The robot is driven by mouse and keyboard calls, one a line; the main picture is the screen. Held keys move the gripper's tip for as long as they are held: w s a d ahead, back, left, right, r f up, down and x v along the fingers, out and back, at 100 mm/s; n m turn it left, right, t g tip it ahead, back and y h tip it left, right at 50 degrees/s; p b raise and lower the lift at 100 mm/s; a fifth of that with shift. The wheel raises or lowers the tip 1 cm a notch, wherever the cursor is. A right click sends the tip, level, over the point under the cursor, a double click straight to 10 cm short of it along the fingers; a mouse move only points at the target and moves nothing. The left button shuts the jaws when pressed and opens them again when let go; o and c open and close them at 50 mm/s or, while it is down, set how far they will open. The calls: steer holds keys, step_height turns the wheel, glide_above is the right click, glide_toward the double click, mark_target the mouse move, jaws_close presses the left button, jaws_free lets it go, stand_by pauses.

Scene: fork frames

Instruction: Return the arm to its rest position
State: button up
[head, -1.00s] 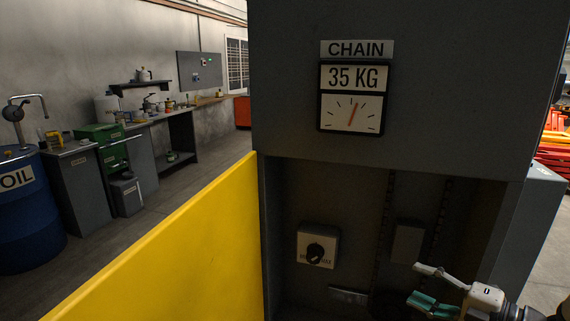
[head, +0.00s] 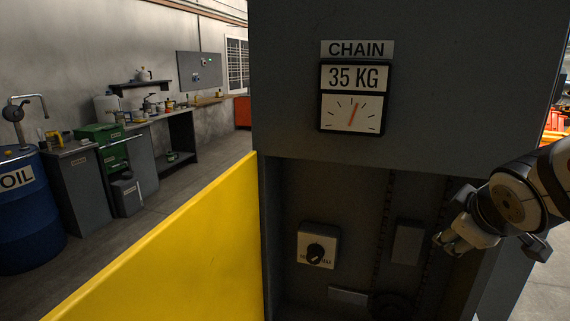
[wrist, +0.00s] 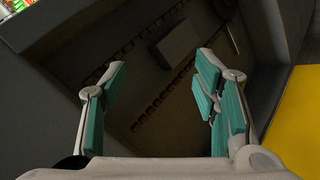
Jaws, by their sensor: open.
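My gripper (wrist: 158,100) is open and empty in the wrist view, with its two teal-padded fingers spread wide apart. In the head view my gripper (head: 452,243) shows at the right, partly hidden by my wrist, in front of the right side of the dark machine's open bay. My arm (head: 510,200) reaches in from the right edge. A rotary knob on a white plate (head: 318,246) is inside the bay, left of my gripper and apart from it.
The grey machine housing (head: 290,90) carries a CHAIN sign (head: 357,49) and a 35 KG dial (head: 351,113). A yellow panel (head: 190,245) stands at the left of the bay. A blue oil drum (head: 30,225) and workbenches are farther left.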

steer(key=s+a+m+g+y, duration=0.2)
steer(key=s+a+m, duration=0.3)
steer(key=s, duration=0.4)
steer(key=s+a+m+g+y, duration=0.1)
steer(key=s+a+m+g, duration=0.1)
steer(key=s+a, duration=0.6)
steer(key=s+f+g+b, duration=0.45)
steer(key=f+b, duration=0.55)
steer(key=f, duration=0.4)
step_height(320, 180, up, 16)
steer(key=d+t+p, duration=0.1)
steer(key=t+p, duration=0.2)
steer(key=p, duration=1)
steer(key=shift+s+f+t, duration=0.25)
steer(key=shift+t, duration=0.1)
steer(key=shift+d, duration=0.1)
